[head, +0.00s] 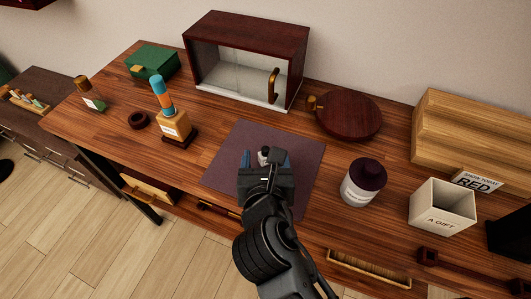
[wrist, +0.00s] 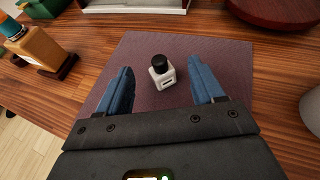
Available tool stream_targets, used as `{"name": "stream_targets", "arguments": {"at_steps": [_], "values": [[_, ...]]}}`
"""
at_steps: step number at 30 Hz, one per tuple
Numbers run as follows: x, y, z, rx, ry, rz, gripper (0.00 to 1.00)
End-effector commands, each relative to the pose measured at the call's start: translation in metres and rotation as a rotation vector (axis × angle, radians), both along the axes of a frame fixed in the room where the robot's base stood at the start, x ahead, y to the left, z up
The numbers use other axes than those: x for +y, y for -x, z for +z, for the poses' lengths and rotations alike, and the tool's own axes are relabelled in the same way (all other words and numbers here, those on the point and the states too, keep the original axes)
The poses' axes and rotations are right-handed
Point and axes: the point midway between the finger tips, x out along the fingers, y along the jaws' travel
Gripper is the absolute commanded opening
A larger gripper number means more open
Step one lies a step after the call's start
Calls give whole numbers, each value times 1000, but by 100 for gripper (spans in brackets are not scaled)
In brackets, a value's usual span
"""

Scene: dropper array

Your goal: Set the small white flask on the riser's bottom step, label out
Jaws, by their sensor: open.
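The small white flask (wrist: 162,74) with a black cap and a dark-edged label stands upright on the purple mat (wrist: 140,42). In the head view the flask (head: 263,157) is mostly hidden behind my gripper. My gripper (wrist: 158,88) is open, its blue fingers on either side of the flask and apart from it. In the head view my gripper (head: 265,160) is over the middle of the mat. The wooden riser (head: 465,135) stands at the back right, with steps along its front.
A round dark board (head: 348,115) and a glass-fronted cabinet (head: 245,60) are behind the mat. An amber bottle (head: 173,123) stands left.

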Motion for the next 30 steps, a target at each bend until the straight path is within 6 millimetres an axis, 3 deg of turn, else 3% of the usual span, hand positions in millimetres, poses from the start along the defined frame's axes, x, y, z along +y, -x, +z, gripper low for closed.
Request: {"name": "stream_targets", "arguments": {"at_steps": [4, 13, 30], "values": [[0, -15, -6, 0, 0, -1, 67], [0, -18, -8, 1, 0, 0, 66], [0, -18, -8, 1, 0, 0, 12]]}}
